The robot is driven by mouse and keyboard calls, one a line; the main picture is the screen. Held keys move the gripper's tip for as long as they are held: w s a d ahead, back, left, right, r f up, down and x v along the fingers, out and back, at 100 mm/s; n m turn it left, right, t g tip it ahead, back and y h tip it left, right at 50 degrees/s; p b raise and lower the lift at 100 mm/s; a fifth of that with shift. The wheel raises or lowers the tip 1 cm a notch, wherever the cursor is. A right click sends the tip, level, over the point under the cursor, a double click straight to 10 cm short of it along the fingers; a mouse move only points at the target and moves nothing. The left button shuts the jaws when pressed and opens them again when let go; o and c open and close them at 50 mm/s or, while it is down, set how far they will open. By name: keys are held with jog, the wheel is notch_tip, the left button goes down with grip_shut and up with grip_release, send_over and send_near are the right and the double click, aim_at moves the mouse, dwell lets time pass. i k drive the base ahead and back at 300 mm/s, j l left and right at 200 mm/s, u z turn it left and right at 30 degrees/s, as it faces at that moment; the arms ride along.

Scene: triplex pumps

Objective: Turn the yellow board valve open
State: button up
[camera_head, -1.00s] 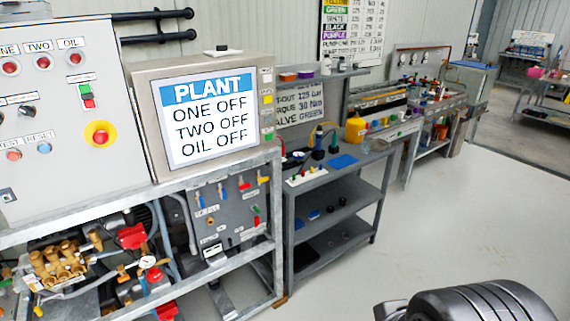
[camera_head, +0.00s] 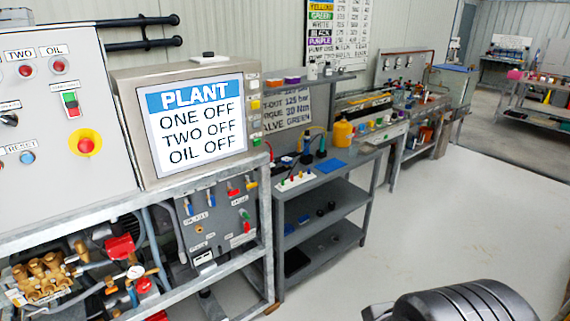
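The valve board (camera_head: 222,224) is a dark grey panel under the plant screen, inside the metal frame at the left. It carries several small handles: two blue ones (camera_head: 210,200), a red one (camera_head: 232,190), a yellow-orange one (camera_head: 250,184) at the upper right, and a green one (camera_head: 244,213) below it with another red one. The yellow-orange handle is small here, and I cannot tell its exact angle. My gripper's fingers are not in view. A dark ribbed part, seemingly of my own arm, shows at the bottom right, well away from the board.
The plant screen (camera_head: 196,123) reads ONE OFF, TWO OFF, OIL OFF. A control cabinet (camera_head: 50,150) stands at the left, above brass pumps (camera_head: 42,275). A grey bench (camera_head: 335,190) stands right of the board. The floor (camera_head: 440,215) at the right is clear.

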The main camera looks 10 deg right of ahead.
aim_at(251, 185)
jog(key=i+j, duration=0.2)
jog(key=i, duration=0.25)
jog(key=i+j, duration=0.25)
jog(key=i, duration=0.15)
jog(key=i+j, duration=0.2)
jog(key=i, duration=0.25)
jog(key=i+j+u, duration=0.15)
jog(key=i+u, duration=0.2)
jog(key=i, duration=0.2)
